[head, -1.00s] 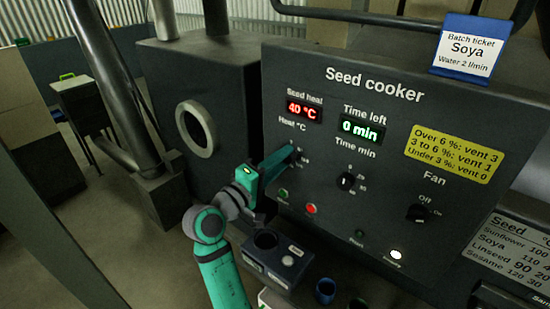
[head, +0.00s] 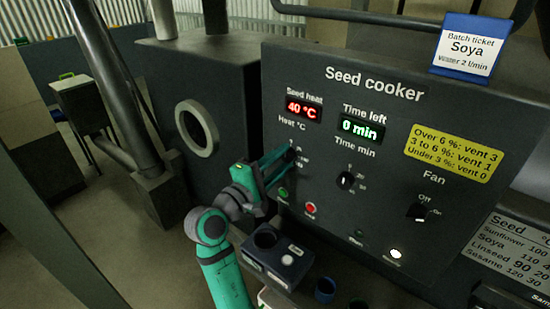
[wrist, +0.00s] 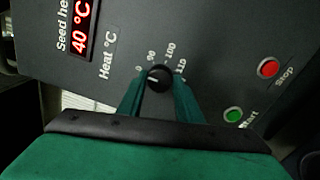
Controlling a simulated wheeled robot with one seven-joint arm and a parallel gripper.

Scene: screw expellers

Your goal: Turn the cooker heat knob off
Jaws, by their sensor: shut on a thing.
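The heat knob (wrist: 158,78) is a small round black knob with a white pointer mark, under the "Heat °C" label. In the wrist view its mark points left, roughly toward the 0 side of its scale, with 90, 100 and 110 beyond. My gripper (wrist: 160,90) is shut on this knob, with one green finger on each side. In the head view my gripper (head: 288,156) reaches the panel of the seed cooker (head: 385,130) from the left and hides the knob. The seed heat display (head: 304,108) reads 40 °C.
The green start button (wrist: 233,115) and red stop button (wrist: 269,67) are close to my fingers. The time knob (head: 346,180) and fan knob (head: 417,212) are farther right. A dark box (head: 278,256) stands below my wrist.

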